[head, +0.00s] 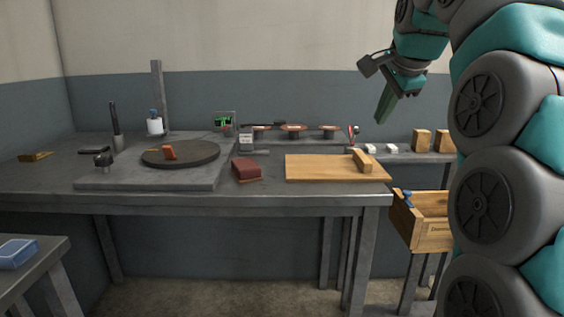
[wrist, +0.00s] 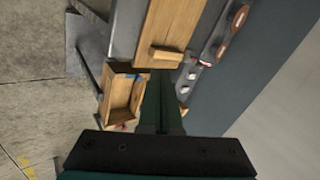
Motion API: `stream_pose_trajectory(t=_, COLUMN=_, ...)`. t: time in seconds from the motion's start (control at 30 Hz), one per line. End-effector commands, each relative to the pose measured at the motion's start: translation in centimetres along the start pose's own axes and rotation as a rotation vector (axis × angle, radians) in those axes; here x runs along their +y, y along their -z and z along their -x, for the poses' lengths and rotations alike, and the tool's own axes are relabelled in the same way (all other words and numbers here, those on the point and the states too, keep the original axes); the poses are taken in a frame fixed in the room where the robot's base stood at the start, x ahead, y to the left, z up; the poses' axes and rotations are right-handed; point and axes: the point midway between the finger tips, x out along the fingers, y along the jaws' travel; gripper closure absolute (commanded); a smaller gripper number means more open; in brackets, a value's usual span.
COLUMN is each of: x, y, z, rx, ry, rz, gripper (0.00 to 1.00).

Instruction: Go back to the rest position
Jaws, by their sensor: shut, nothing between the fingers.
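My gripper (head: 384,108) hangs in the air at the upper right of the head view, above and behind the right end of the grey workbench (head: 300,199). Its green fingers are together and hold nothing. In the wrist view the shut fingers (wrist: 162,118) point down past the bench's end. A wooden board (head: 320,168) lies on the bench below and left of the gripper, with a small wooden block (head: 363,160) on its right part. The gripper is clear of both.
A wooden bin (head: 425,225) stands low at the right, with something blue at its edge. A dark round plate (head: 181,153) bears an orange piece (head: 168,152). A dark red block (head: 246,169) lies beside the board. Wooden blocks (head: 421,140) stand at the back right. Air around the gripper is free.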

Motion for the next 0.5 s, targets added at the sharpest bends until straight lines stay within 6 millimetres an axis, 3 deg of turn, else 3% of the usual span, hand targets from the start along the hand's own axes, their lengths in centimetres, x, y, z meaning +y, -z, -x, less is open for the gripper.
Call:
stream_pose_trajectory(t=0.27, x=6.5, y=-4.1, z=-2.6, rx=-0.072, ry=-0.137, rz=0.267, gripper=1.0)
stream_pose_trajectory(t=0.5, x=14.9, y=-8.0, z=-5.0, rx=-0.167, ry=-0.265, rz=0.53, gripper=1.0)
